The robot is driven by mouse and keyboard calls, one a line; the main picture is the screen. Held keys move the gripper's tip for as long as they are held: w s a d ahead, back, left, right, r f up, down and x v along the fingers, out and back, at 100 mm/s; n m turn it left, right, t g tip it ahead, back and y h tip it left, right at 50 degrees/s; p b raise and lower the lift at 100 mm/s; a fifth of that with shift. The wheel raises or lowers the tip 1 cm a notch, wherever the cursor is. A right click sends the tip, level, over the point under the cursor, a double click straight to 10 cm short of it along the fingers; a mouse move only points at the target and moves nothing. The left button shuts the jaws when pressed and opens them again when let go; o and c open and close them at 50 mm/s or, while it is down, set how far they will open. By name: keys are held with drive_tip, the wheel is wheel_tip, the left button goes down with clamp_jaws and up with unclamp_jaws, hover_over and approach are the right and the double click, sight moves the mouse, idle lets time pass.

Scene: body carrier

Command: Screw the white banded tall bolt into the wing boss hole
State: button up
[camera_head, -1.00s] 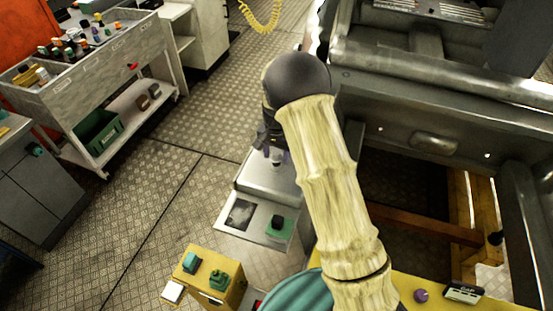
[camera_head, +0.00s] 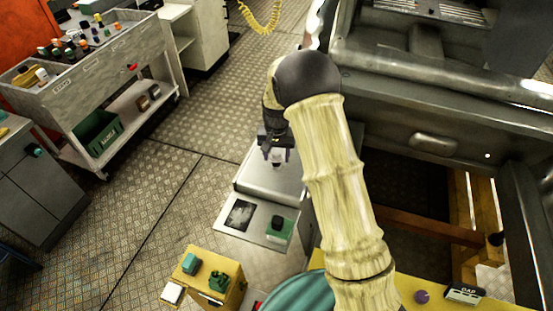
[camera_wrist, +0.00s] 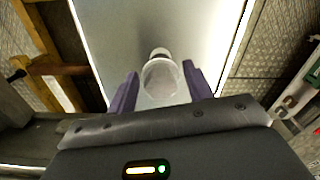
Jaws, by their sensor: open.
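My gripper (camera_head: 276,154) is open above the grey box-like stand in the middle of the head view. In the wrist view its two purple fingers (camera_wrist: 160,73) stand apart on either side of a pale, round-topped piece (camera_wrist: 161,76), which looks like the white bolt. A narrower light part with a dark band shows beyond its round top. The bolt also shows as a small pale spot (camera_head: 277,163) between the fingers in the head view. I cannot tell whether the fingers touch it. I cannot make out the wing boss hole; a small bright spot (camera_head: 487,155) shows on the dark grey car body (camera_head: 400,120).
The grey stand (camera_head: 262,187) has a lower shelf with a green-and-black block (camera_head: 279,229). A yellow box (camera_head: 233,262) with green pieces stands in front. A grey cart (camera_head: 85,75) stands at the left. The car body is close at the right. Floor between is clear.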

drive_tip(key=shift+n, duration=0.8)
drive_tip(key=shift+n, duration=0.9)
drive_tip(key=shift+c, duration=0.4)
drive_tip(key=c, duration=0.6)
drive_tip(key=shift+m, duration=0.9)
